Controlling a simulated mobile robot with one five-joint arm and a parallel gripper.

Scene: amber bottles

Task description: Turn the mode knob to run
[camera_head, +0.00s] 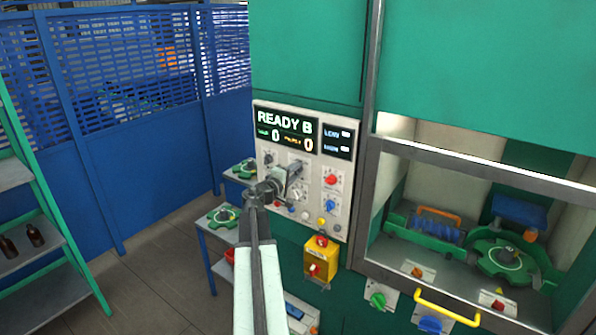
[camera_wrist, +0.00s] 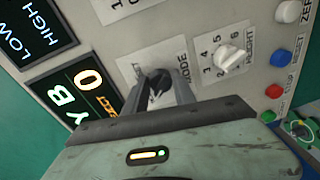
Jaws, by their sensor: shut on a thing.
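The mode knob (camera_wrist: 157,80) is small and black, on a white plate marked MODE in the wrist view. My gripper (camera_wrist: 162,90) reaches to it, with its two fingers on either side of the knob and shut on it. The fingers hide part of the knob and of the plate's lettering, so I cannot read its setting. In the head view my gripper (camera_head: 291,174) is against the control panel (camera_head: 345,170) and covers the knob. The panel's display (camera_head: 286,131) reads READY B with two zeros.
A white numbered HEIGHT knob (camera_wrist: 232,58) sits beside the mode knob. A red knob (camera_head: 331,180) and a blue knob (camera_head: 330,206) are on the panel's right side. A yellow box (camera_head: 320,262) is below. A glazed machine bay (camera_head: 470,240) is to the right, blue fencing (camera_head: 150,150) to the left.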

